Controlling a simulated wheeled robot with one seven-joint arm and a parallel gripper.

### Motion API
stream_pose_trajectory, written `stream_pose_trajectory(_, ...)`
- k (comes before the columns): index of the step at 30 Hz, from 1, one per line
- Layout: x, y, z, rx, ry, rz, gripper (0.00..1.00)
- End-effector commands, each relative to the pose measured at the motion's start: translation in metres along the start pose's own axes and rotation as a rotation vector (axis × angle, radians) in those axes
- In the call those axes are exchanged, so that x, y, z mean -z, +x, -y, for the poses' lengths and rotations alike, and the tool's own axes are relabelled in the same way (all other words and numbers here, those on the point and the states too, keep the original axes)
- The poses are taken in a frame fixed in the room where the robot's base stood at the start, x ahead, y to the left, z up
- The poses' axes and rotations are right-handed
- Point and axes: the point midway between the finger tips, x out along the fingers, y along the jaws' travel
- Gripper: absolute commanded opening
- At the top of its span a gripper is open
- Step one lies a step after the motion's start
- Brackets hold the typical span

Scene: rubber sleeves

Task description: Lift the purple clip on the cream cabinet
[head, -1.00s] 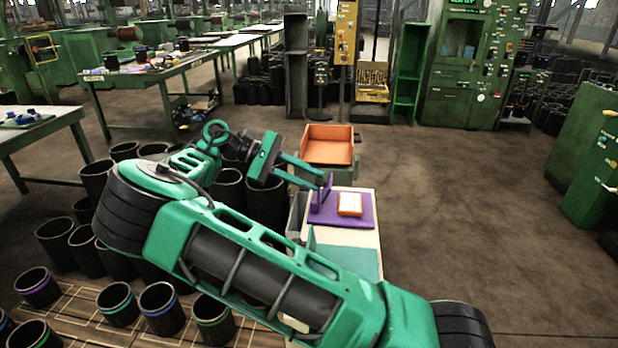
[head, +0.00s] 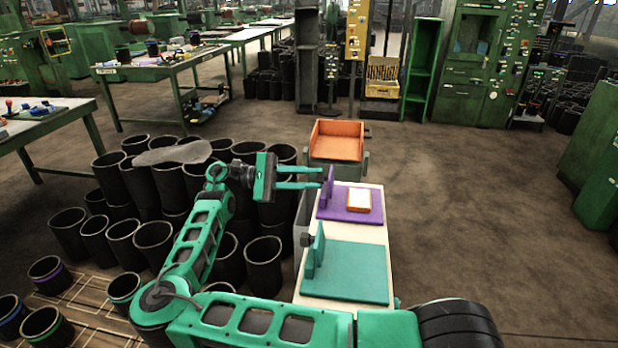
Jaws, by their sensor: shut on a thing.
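The purple clip (head: 327,190) stands upright at the left edge of a flat purple plate (head: 340,214) on the cream cabinet (head: 376,238). My gripper (head: 321,178) reaches in from the left, its two teal fingers pointing right with their tips at the clip's upper part. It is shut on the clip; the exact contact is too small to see. An orange-edged white block (head: 359,199) lies on the purple plate to the right of the clip.
A teal plate (head: 347,272) with an upright teal piece (head: 316,250) lies nearer on the cabinet. An orange tray (head: 337,141) stands behind. Black rubber sleeves (head: 265,263) crowd the left. The floor on the right (head: 480,200) is open.

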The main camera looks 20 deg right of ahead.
Motion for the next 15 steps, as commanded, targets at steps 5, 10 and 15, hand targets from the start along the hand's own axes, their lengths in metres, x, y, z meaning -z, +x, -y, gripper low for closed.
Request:
stream_pose_trajectory(5, 0.0024, -0.0024, 0.0001, -0.047, 0.003, 0.040, 0.00)
stream_pose_trajectory(10, 0.0037, -0.0033, 0.0011, -0.068, 0.001, 0.061, 0.00)
stream_pose_trajectory(15, 0.0041, -0.0037, 0.0013, -0.076, 0.001, 0.068, 0.00)
